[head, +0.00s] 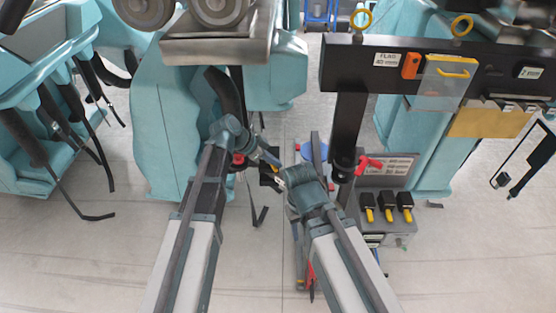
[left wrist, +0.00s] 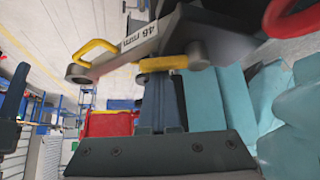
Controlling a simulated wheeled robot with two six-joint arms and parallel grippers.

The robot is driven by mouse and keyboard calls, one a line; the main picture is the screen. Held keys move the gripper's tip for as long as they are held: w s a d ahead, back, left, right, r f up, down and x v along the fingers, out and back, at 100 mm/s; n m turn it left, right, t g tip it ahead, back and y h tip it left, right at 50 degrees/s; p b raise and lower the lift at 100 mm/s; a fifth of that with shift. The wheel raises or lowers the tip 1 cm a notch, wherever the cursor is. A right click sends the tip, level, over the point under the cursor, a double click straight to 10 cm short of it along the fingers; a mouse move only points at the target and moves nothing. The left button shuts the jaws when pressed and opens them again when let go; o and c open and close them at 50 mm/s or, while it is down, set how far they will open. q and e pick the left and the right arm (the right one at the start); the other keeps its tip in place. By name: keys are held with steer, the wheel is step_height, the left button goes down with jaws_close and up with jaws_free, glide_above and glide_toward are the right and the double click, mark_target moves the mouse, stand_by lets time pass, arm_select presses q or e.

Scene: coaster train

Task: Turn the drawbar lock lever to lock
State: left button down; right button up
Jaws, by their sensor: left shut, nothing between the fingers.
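My left gripper (head: 272,163) reaches in beside a dark coupling between the coaches in the head view. In the left wrist view its dark fingers (left wrist: 161,105) are together and empty. Their tips are close to a yellow bar (left wrist: 163,63) under a dark drawbar part marked 46 mm (left wrist: 138,34); I cannot tell whether they touch. A yellow bent handle (left wrist: 95,50) sits beside it, and a red handle (left wrist: 290,18) is at the upper right. Which one is the lock lever is not clear. My right wrist (head: 305,188) is near the left gripper; its fingers cannot be made out.
A dark post (head: 346,125) with a red lever (head: 368,163) stands right of my arms. A grey box (head: 386,208) with several yellow-tipped black plugs is beside it. A dark beam (head: 345,68) crosses above. Teal seats (head: 170,130) stand left. Open floor (head: 90,250) lies at lower left.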

arm_select(q)
steer(key=a+m+g, duration=0.1)
steer(key=m+g, duration=0.1)
steer(key=m, duration=0.1)
steer(key=shift+s+a, duration=0.25)
steer(key=shift+a, duration=0.2)
stand_by(0.4)
